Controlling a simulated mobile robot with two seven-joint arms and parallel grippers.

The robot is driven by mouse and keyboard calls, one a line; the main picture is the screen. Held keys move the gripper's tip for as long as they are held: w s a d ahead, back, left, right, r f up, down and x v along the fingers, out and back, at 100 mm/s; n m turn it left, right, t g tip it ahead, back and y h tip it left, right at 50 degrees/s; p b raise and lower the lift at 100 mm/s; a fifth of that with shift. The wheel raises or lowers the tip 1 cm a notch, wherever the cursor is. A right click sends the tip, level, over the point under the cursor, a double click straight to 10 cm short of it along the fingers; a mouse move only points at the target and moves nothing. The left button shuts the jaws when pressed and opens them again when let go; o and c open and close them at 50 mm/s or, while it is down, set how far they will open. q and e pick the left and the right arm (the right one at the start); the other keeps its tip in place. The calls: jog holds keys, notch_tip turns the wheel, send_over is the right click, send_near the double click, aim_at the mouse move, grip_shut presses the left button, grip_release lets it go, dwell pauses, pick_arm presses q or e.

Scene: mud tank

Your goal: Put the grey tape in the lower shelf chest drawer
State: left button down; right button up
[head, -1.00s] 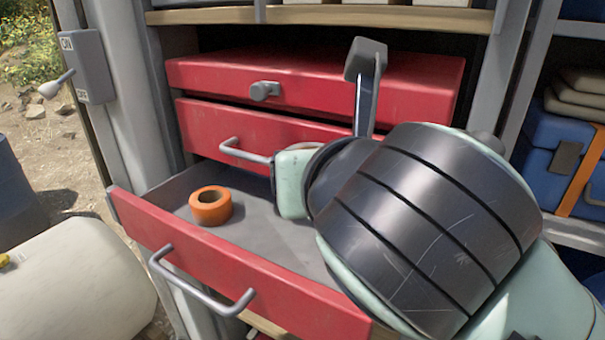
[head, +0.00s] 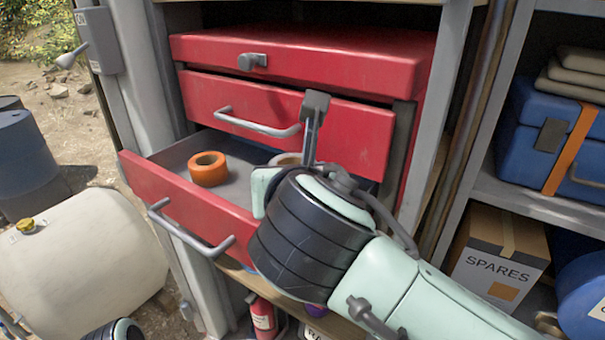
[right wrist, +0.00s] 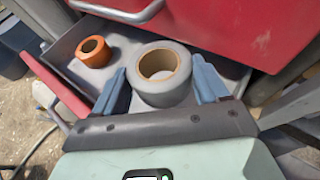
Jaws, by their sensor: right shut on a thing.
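The lowest red drawer (head: 168,194) of the chest is pulled open, with its handle (head: 190,232) at the front. My right gripper (right wrist: 160,80) is shut on the grey tape (right wrist: 162,96), one blue finger on each side of the roll. The tape is over or in the right part of the open drawer; I cannot tell whether it touches the floor. In the head view, only a bit of the tape (head: 284,158) shows behind my right wrist, and the fingers are hidden. My left gripper is not in view.
An orange tape roll (head: 208,169) lies in the drawer's left part; it also shows in the right wrist view (right wrist: 94,51). The middle drawer (head: 345,135) and its handle (head: 256,122) overhang the drawer's back. A grey post (head: 440,120) stands to the right.

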jog(key=shift+w+a, duration=0.1)
jog(key=shift+w, duration=0.15)
jog(key=shift+a, duration=0.1)
jog(key=shift+s+f, duration=0.15)
jog(key=shift+s, duration=0.15)
jog(key=shift+f, duration=0.4)
jog(key=o, duration=1.3)
jog(key=shift+c, duration=0.2)
jog(key=shift+o, duration=0.6)
jog(key=shift+f, duration=0.2)
